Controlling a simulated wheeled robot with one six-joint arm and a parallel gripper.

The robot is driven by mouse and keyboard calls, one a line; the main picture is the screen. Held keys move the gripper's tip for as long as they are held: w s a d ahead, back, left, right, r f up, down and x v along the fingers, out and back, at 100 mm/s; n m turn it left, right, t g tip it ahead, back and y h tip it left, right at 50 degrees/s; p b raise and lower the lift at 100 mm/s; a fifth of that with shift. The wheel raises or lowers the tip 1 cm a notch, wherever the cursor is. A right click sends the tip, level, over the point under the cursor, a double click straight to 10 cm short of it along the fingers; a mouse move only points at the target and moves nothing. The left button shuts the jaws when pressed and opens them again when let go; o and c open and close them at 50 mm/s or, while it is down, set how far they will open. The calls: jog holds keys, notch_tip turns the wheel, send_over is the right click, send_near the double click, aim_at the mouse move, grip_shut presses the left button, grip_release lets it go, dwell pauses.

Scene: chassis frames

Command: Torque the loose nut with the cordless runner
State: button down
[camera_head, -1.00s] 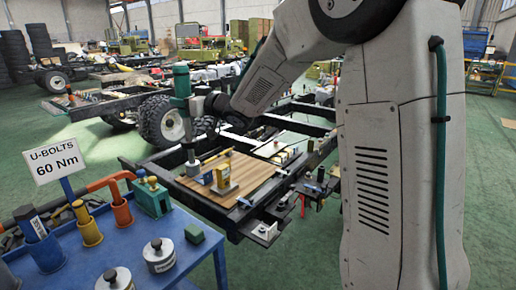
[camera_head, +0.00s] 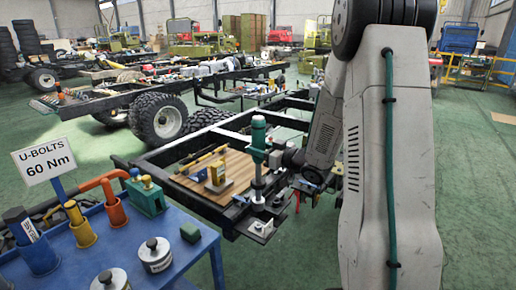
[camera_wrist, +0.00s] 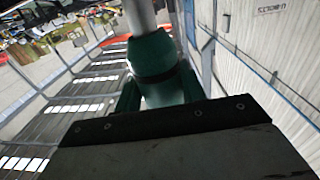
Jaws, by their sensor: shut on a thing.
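The cordless runner (camera_head: 258,135) is an upright green and grey tool over the front corner of the near chassis frame. My gripper (camera_head: 274,160) is shut around its middle from the right. In the wrist view the runner's green body (camera_wrist: 153,62) and pale shaft fill the upper middle. Its lower end reaches down near the corner bracket (camera_head: 259,230), where small bolt heads or nuts show. I cannot tell which nut is loose, nor whether the runner touches one.
A wooden board (camera_head: 232,172) with a yellow block (camera_head: 218,178) lies on the chassis left of the runner. A blue cart (camera_head: 200,250) with sockets, weights and a "U-BOLTS 60 Nm" sign (camera_head: 46,160) stands at front left. Green floor is open at front right.

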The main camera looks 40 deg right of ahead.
send_over(259, 181)
jog(key=shift+w+d+f, duration=0.1)
jog(key=shift+w+f, duration=0.05)
jog(key=shift+f, duration=1.05)
jog(key=shift+w+d+f, duration=0.1)
jog(key=shift+f, duration=1.05)
jog(key=shift+w+d+f, duration=0.1)
jog(key=shift+w+f, duration=0.05)
jog(key=shift+f, duration=3)
dwell(1.3)
jog(key=shift+r, duration=0.2)
dwell(0.5)
